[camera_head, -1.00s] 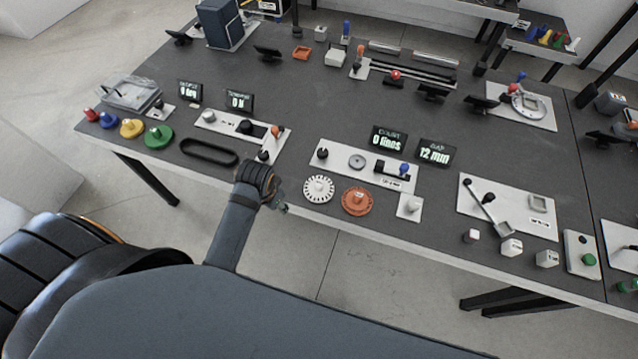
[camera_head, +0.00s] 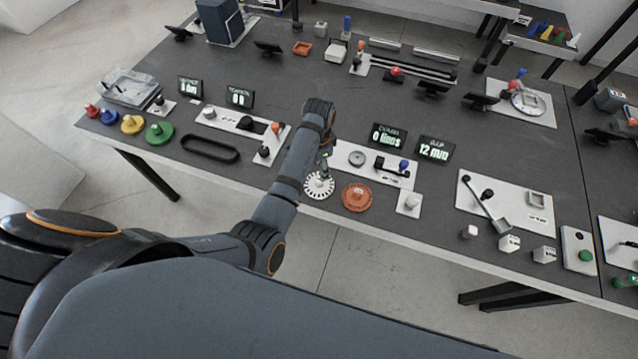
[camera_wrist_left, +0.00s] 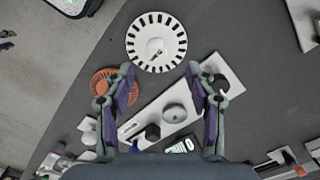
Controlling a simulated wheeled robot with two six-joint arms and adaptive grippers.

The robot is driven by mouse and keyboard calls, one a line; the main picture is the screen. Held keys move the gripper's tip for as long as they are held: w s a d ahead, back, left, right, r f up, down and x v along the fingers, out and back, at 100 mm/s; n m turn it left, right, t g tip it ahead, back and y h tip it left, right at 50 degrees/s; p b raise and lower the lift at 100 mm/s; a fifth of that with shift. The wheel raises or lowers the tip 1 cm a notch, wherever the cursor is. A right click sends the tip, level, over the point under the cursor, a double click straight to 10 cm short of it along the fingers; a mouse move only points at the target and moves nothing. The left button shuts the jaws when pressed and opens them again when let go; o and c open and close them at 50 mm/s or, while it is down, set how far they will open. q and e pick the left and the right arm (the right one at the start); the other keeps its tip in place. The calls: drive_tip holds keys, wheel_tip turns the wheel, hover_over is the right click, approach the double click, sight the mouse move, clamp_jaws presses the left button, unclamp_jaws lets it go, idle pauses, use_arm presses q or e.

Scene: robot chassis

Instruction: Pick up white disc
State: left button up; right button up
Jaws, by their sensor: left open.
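The white disc (camera_head: 319,186) lies flat near the front edge of the dark table, a slotted wheel with a small hub. In the left wrist view the white disc (camera_wrist_left: 156,42) is whole, ahead of the fingertips and between their lines. My left gripper (camera_head: 324,160) is above the table, close to the disc's far side in the head view. In the left wrist view my left gripper (camera_wrist_left: 161,72) is open and empty, its two fingers spread wide. I cannot tell its height above the disc. My right gripper is not in view.
An orange disc (camera_head: 358,197) lies just right of the white one. Behind them is a white panel (camera_head: 377,175) with a grey knob and a blue-tipped slider. Two displays (camera_head: 434,150) stand beyond. A black oval ring (camera_head: 210,149) lies to the left.

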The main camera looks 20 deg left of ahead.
sight(319, 182)
use_arm(q)
wheel_tip(319, 182, down, 2)
drive_tip(key=shift+w+f, duration=0.1)
drive_tip(key=f, duration=0.3)
drive_tip(key=f+p, duration=0.1)
drive_tip(key=shift+s+d+f, duration=0.15)
drive_tip(key=shift+s+f, duration=0.05)
drive_tip(key=shift+s, duration=0.15)
drive_tip(key=shift+f, duration=0.35)
clamp_jaws()
drive_tip(key=shift+r, duration=0.1)
